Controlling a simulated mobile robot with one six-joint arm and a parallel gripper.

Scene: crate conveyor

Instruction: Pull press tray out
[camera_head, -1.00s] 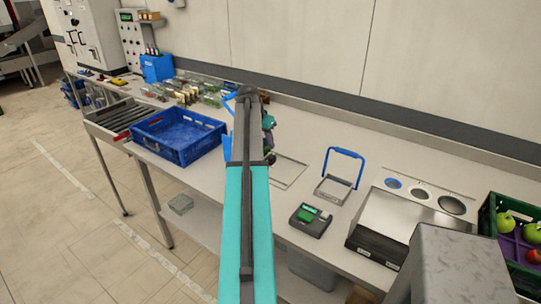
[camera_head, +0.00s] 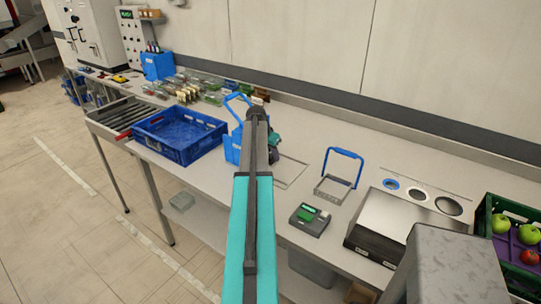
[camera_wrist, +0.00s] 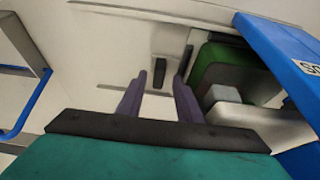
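My gripper (camera_wrist: 161,82) shows in the wrist view with its two purple-grey fingers apart and nothing between them. Past the fingertips a small dark upright handle or slot (camera_wrist: 161,66) sits on a pale surface; I cannot tell whether this is the press tray. In the wrist view, a green block (camera_wrist: 222,68) and a grey block (camera_wrist: 222,96) stand right of the fingers, beside a blue panel (camera_wrist: 285,50) with a white label. In the head view, my arm hides most of a blue device with a handle (camera_head: 233,147), possibly the press.
A blue crate (camera_head: 183,156) stands left on the counter. A blue-handled frame (camera_head: 343,170), a small grey device with a green display (camera_head: 309,219) and a steel box (camera_head: 385,225) stand right. A green crate of apples (camera_head: 484,225) is far right. Counter is clear around the blue-handled frame.

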